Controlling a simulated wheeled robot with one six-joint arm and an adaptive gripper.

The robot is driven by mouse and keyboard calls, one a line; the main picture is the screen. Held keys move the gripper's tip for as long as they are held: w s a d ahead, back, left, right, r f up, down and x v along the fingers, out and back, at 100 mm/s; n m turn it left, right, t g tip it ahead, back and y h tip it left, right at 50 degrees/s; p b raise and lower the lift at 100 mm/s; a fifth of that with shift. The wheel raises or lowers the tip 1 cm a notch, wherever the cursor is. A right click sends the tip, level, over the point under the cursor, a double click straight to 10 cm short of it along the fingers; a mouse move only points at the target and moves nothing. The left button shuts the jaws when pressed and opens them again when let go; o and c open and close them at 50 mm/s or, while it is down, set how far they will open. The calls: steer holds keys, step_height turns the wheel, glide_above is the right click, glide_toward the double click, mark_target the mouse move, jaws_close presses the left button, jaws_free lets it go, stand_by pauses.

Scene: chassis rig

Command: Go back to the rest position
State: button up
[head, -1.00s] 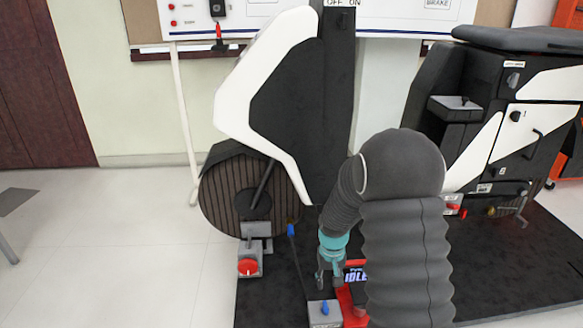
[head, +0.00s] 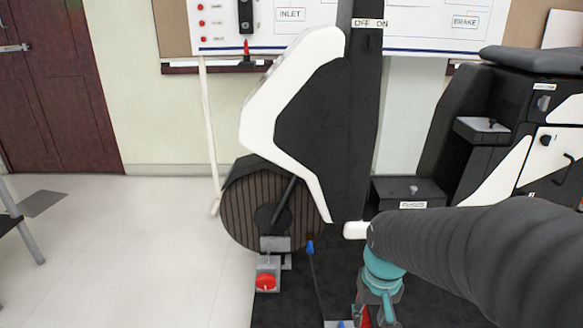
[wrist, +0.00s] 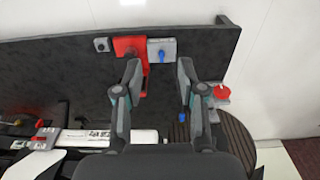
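My gripper (head: 376,305) points down at the bottom of the head view, below my dark sleeved arm, which comes in from the right edge. In the wrist view my gripper (wrist: 158,70) has its two fingers well apart, with nothing between the tips, so it is open and empty. Beyond the fingers in the wrist view lie a red block (wrist: 130,46) and a grey plate with a blue knob (wrist: 161,53), apart from the fingers as far as I can tell.
The chassis rig has a white frame (head: 262,108), a ribbed wheel (head: 240,212) and a red button (head: 265,282). A black cabinet with a seat (head: 530,62) stands at the right. A board (head: 430,40) hangs behind.

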steer(key=s+r+t+p, duration=0.1)
steer(key=s+r+t, duration=0.4)
steer(key=s+r, duration=0.3)
step_height(320, 180, up, 4)
steer(key=shift+s, duration=0.4)
stand_by(0.3)
